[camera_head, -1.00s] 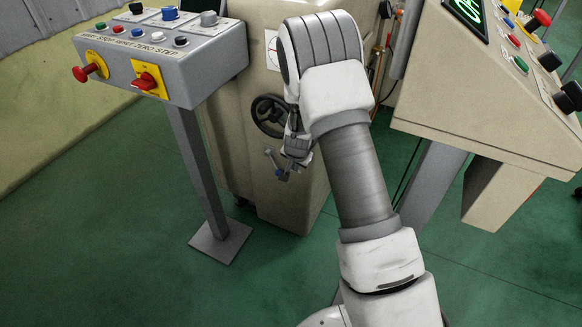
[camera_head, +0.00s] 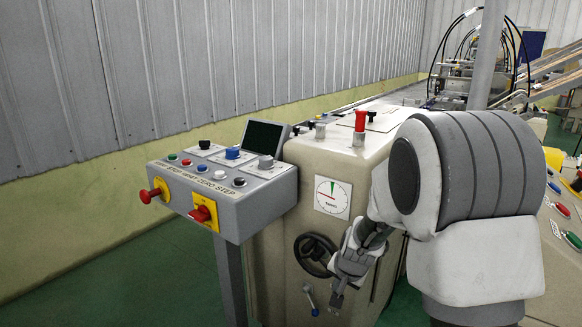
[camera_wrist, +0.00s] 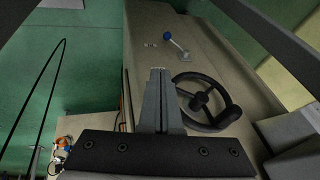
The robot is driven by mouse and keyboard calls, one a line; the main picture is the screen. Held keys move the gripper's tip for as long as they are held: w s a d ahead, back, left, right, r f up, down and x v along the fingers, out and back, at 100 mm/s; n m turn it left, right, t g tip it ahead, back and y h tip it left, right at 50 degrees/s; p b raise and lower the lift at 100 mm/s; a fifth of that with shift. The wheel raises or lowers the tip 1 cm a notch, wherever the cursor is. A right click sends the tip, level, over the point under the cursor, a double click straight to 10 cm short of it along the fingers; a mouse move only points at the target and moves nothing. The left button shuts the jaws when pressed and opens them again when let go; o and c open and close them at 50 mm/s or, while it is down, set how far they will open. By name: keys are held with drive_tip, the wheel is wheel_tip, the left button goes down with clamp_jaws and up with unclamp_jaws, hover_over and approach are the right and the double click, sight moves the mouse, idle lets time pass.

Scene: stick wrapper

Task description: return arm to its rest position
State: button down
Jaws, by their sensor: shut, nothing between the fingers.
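My gripper (camera_head: 338,296) hangs low in front of the beige machine cabinet (camera_head: 282,262) in the head view, right of the black handwheel (camera_head: 315,255) and close to a small lever (camera_head: 311,300). In the wrist view my gripper (camera_wrist: 159,72) is shut, with its fingers together and nothing held. There the handwheel (camera_wrist: 207,102) is right of the fingers, and the lever with a blue knob (camera_wrist: 168,37) lies beyond the tips. The fingers look apart from both, though the exact gap is hard to tell. My bent arm covers the cabinet's right side.
A grey control box (camera_head: 238,200) with buttons stands on a post at the left. A gauge (camera_head: 332,197) is on the cabinet front, and a red knob (camera_head: 360,122) is on top. Another console (camera_head: 562,225) is at the right edge. Green floor is open at the lower left.

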drive_tip(key=s+r+n, duration=0.3)
drive_tip(key=s+r, duration=0.9)
drive_tip(key=r, duration=0.3)
drive_tip(key=s+d+r+n, duration=0.1)
drive_tip(key=s+r+n, duration=0.1)
drive_tip(key=s, duration=0.6)
drive_tip(key=s+d+r+n, duration=0.1)
drive_tip(key=s+r, duration=0.2)
drive_tip(key=s, duration=0.4)
wheel_tip(320, 180, up, 20)
drive_tip(key=s+p, duration=0.1)
drive_tip(key=p, duration=1.9)
drive_tip(key=shift+h, duration=0.3)
